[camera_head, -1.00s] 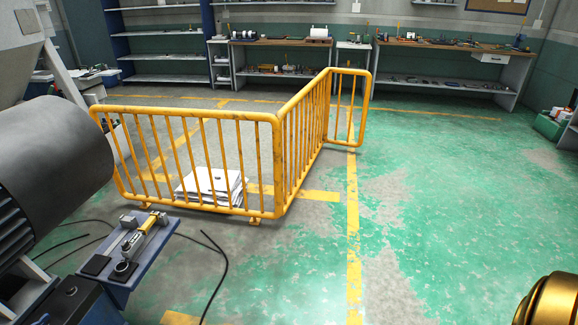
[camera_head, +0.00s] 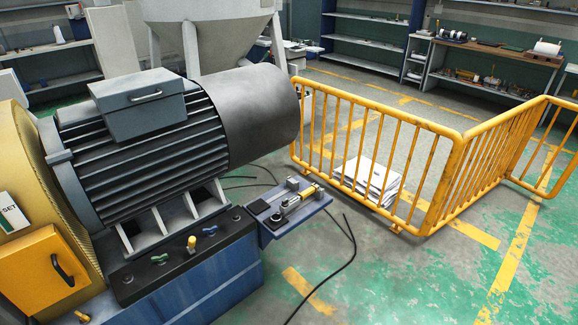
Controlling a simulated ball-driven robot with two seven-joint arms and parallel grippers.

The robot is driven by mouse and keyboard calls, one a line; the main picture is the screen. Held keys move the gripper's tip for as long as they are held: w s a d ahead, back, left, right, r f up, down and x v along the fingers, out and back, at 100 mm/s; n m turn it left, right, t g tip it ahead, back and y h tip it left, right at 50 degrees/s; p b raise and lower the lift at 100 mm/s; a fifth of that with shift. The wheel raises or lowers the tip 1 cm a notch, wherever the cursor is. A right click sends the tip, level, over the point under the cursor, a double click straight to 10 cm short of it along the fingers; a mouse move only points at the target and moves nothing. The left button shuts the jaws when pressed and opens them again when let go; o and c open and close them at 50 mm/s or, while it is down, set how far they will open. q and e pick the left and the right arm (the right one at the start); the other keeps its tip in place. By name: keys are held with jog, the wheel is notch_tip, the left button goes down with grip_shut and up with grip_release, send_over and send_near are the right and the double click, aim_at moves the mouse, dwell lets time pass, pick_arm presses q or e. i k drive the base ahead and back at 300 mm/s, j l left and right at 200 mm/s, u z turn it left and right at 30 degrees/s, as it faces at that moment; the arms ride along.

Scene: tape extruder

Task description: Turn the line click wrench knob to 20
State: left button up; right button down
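A small blue side shelf (camera_head: 308,214) juts out from the right end of the blue machine base. On it lies a small grey and yellow tool (camera_head: 300,198), which may be the click wrench. A dark round knob-like part (camera_head: 277,217) sits at its near end. Any scale or number is too small to read. Neither of my grippers is in view.
A large ribbed motor (camera_head: 150,135) stands on the blue base (camera_head: 200,288), with a yellow box (camera_head: 48,270) at the left. A yellow railing (camera_head: 440,165) stands right of the shelf, with papers (camera_head: 368,177) behind it. A black cable (camera_head: 345,255) lies on the floor. Open floor is at lower right.

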aim_at(294, 201)
jog(key=i+l+u, duration=0.15)
jog(key=i+l, duration=0.15)
jog(key=i+l+u, duration=0.15)
jog(key=l, duration=0.25)
jog(key=i+l+u, duration=0.15)
jog(key=i+l, duration=0.2)
jog(key=i+l+u, duration=0.1)
jog(key=l, duration=0.35)
jog(key=i, duration=0.1)
